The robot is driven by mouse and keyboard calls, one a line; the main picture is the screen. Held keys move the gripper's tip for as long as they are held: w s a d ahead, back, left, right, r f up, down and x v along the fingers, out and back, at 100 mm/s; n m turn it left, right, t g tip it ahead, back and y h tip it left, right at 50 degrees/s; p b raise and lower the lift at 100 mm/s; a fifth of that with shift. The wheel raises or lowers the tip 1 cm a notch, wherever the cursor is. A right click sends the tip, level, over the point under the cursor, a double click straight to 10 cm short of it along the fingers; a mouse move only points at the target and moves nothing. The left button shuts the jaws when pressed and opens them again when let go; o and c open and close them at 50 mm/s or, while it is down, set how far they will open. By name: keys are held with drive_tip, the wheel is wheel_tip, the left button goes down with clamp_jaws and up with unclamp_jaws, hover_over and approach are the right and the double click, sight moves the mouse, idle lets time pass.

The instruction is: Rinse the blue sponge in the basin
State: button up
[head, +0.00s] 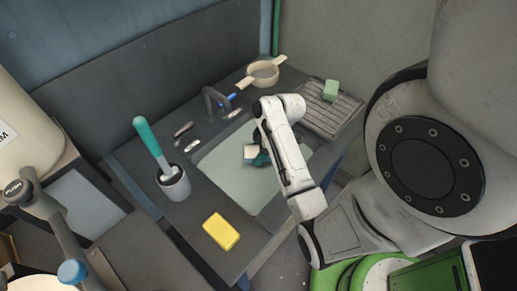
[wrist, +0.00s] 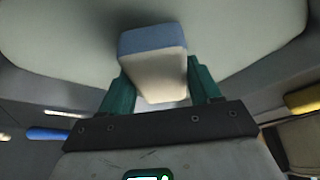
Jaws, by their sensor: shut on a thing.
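The sponge (wrist: 153,72) is held between the two green fingers of my gripper (wrist: 160,95) in the wrist view. It has a blue layer and a thicker whitish layer. In the head view the sponge (head: 251,152) shows pale beside my gripper (head: 258,157), partly hidden by my arm. Both are over the light grey basin (head: 228,172), which also fills the upper part of the wrist view (wrist: 60,45). I cannot tell whether the sponge touches the basin floor. The dark faucet (head: 214,100) with a blue tip stands at the back edge of the basin.
A yellow sponge (head: 221,231) lies on the counter in front of the basin. A brush with a teal handle (head: 152,143) stands in a grey cup (head: 174,184) at left. A beige strainer (head: 263,72) is behind; a green block (head: 330,90) sits on the drying rack (head: 327,117).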

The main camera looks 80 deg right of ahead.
drive_tip(key=shift+f+b, duration=2.25)
drive_tip(key=shift+f, duration=1.9)
